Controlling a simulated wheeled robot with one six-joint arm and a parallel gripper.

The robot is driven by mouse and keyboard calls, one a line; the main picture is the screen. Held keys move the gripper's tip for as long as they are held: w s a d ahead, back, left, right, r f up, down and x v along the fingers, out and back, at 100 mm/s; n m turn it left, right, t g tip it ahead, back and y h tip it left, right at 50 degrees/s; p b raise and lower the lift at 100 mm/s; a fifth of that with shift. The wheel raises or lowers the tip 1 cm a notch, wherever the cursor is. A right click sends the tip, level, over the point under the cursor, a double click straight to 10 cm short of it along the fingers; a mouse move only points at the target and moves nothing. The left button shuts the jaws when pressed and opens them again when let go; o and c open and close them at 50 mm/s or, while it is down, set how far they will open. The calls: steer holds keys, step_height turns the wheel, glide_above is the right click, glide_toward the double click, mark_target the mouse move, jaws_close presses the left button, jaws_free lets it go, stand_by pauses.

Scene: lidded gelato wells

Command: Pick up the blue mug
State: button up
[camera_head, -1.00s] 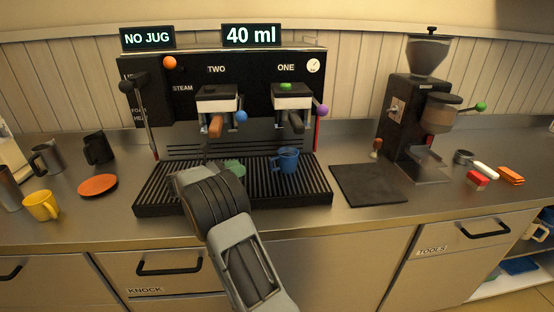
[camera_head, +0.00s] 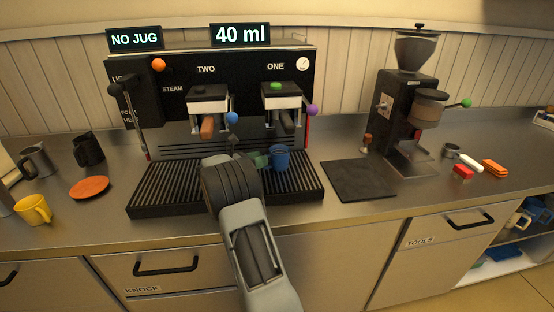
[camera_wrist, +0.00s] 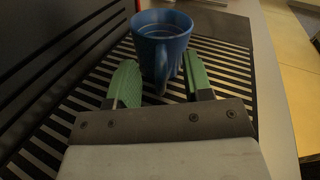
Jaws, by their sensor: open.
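The blue mug (camera_head: 280,158) stands upright on the drip tray (camera_head: 160,190) of the espresso machine, below the right-hand spout marked ONE. In the wrist view the mug (camera_wrist: 160,32) is just ahead of my gripper (camera_wrist: 160,75), with its handle pointing back between the two green fingers. The fingers are open, one to each side of the handle, and look close to the mug's near wall; I cannot tell whether they touch it. In the head view my gripper (camera_head: 258,160) is at the mug's left, partly hidden by my wrist.
The espresso machine (camera_head: 180,105) rises behind the tray, with portafilters above. A dark mat (camera_head: 358,180) and the grinder (camera_head: 400,120) are to the right. A yellow mug (camera_head: 34,209), an orange saucer (camera_head: 89,188) and dark jugs stand at the left.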

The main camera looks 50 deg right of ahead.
steer(key=shift+x, duration=1.15)
steer(key=shift+c, duration=0.2)
steer(key=shift+a, duration=0.1)
jaws_close()
